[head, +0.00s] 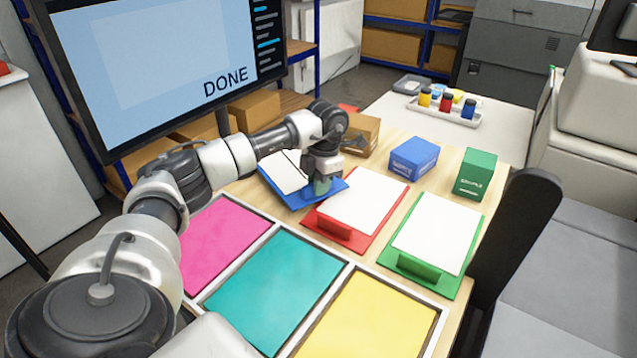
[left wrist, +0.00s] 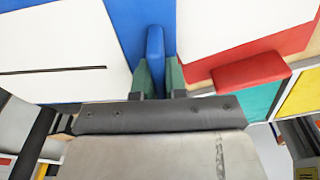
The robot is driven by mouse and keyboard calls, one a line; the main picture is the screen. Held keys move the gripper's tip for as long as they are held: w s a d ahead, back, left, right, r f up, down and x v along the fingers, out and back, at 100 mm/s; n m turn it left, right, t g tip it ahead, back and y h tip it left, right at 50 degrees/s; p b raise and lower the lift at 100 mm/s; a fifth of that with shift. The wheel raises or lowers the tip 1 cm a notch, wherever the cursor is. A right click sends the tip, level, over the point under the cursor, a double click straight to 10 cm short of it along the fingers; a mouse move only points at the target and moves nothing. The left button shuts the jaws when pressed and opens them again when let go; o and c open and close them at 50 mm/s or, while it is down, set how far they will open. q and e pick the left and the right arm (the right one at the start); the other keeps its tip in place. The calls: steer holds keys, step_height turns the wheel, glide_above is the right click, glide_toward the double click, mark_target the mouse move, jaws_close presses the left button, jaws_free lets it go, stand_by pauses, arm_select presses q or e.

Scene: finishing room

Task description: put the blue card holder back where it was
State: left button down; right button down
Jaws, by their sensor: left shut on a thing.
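The blue card holder (head: 301,200) is a flat blue plate with a white card, left of the red card holder (head: 337,239) on the wooden table. My left gripper (head: 322,185) is shut on its raised blue grip. In the left wrist view the blue grip (left wrist: 155,55) stands between the green finger pads. The holder is turned relative to the red one and close to its edge. I cannot tell whether it touches the table or is slightly above it. The green card holder (head: 418,268) lies right of the red one. My right gripper is not in view.
Magenta (head: 222,240), teal (head: 275,288) and yellow (head: 365,322) panels lie in a white frame in front. A brown box (head: 361,134), a blue box (head: 414,158) and a green box (head: 475,174) stand behind the holders. A screen (head: 160,65) reads DONE.

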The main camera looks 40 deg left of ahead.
arm_select(q)
steer(key=shift+f, duration=0.45)
steer(key=c, duration=1.2)
jaws_free()
steer(key=shift+o, duration=0.2)
steer(key=shift+r, duration=0.1)
steer(key=shift+r, duration=0.25)
steer(key=r, duration=0.2)
steer(key=r+b, duration=0.1)
steer(key=r, duration=0.2)
steer(key=w+r+b, duration=0.1)
steer(key=r, duration=0.1)
steer(key=shift+d+r, duration=0.15)
steer(key=shift+r, duration=0.25)
steer(key=r, duration=0.4)
steer(key=shift+w+r, duration=0.2)
steer(key=shift+r, duration=0.2)
steer(key=shift+f, duration=0.1)
